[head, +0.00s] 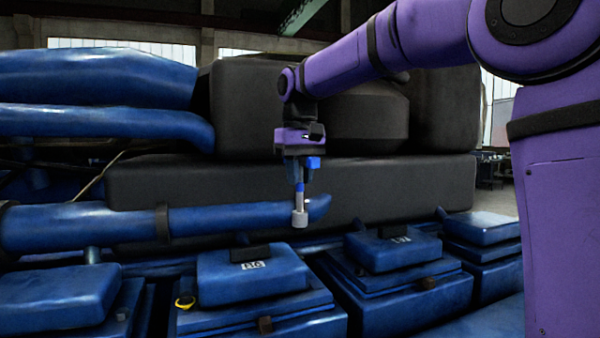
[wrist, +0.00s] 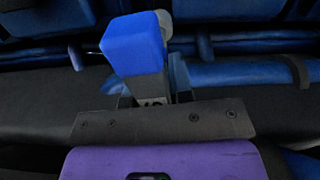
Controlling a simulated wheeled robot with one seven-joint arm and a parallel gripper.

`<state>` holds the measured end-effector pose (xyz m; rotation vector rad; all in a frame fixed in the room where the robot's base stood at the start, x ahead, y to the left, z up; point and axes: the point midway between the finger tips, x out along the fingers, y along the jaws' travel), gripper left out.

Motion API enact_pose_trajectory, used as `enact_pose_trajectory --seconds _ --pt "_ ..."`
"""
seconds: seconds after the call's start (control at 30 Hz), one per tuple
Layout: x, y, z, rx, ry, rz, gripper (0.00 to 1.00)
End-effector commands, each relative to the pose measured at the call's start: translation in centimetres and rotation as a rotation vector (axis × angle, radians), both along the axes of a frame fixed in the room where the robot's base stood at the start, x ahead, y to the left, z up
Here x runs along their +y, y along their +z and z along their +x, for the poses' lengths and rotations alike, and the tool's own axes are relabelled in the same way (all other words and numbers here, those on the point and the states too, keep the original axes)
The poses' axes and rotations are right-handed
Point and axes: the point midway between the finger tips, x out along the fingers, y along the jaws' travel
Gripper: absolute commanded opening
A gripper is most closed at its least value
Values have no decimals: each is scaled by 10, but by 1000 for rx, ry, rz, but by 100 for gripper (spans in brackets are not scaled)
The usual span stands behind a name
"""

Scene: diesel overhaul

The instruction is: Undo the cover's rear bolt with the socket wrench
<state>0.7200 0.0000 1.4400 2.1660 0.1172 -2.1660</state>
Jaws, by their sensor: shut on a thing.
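My gripper (head: 301,176) points down and is shut on the socket wrench (head: 300,217), whose pale grey socket end hangs below a short blue part. The wrench is in the air, apart from the covers. In the wrist view a blue block (wrist: 136,48) hides most of the tool, with grey socket (wrist: 164,22) behind it. Blue covers with white labels stand below: one cover (head: 252,277) at lower centre, another (head: 395,250) to its right. I cannot make out a rear bolt.
A blue pipe (head: 230,218) runs behind the covers, close behind the wrench. A large dark block (head: 150,190) rises behind it. A yellow ring (head: 185,302) sits left of the centre cover. More blue covers (head: 50,298) stand at the left. Free air lies above the covers.

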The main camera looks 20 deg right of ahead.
Motion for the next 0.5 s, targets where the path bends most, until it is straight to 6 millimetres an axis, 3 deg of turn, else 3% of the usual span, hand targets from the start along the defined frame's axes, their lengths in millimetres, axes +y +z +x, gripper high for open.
enact_pose_trajectory --seconds 0.5 --pt "0 -8 0 0 -600 0 0"
